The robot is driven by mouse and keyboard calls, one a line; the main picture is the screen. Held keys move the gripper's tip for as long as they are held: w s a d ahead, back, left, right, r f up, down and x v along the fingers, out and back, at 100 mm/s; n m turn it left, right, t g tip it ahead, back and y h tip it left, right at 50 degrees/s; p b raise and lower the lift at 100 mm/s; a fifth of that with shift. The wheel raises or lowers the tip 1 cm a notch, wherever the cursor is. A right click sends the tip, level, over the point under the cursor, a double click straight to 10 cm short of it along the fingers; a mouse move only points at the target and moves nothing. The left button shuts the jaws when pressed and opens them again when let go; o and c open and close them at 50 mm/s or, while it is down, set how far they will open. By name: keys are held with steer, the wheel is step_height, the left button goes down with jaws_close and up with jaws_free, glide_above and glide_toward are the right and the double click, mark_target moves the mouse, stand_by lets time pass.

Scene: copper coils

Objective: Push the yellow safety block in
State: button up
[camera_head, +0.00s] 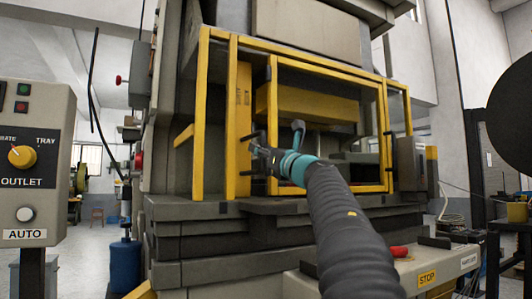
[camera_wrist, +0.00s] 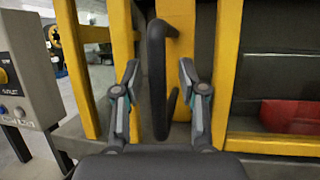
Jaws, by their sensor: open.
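A tall yellow upright block (camera_head: 243,120) with faint dark lettering stands in the left part of the press frame; it seems to be the safety block, though I cannot read the lettering. In the wrist view, a black bar handle (camera_wrist: 156,95) stands upright between my fingers. My gripper (camera_head: 268,148) is in front of the yellow frame, near the block and the left edge of the guard door. Its two fingers (camera_wrist: 159,76) are spread either side of the handle, with visible gaps. Part of the block is hidden behind my gripper and the frame post.
The yellow guard door (camera_head: 330,187) covers the press opening, with a yellow beam (camera_head: 305,103) inside. A control panel (camera_head: 30,175) stands at the left. A red box (camera_wrist: 292,116) shows inside the press.

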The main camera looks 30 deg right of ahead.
steer(key=v, duration=1.2)
stand_by(0.3)
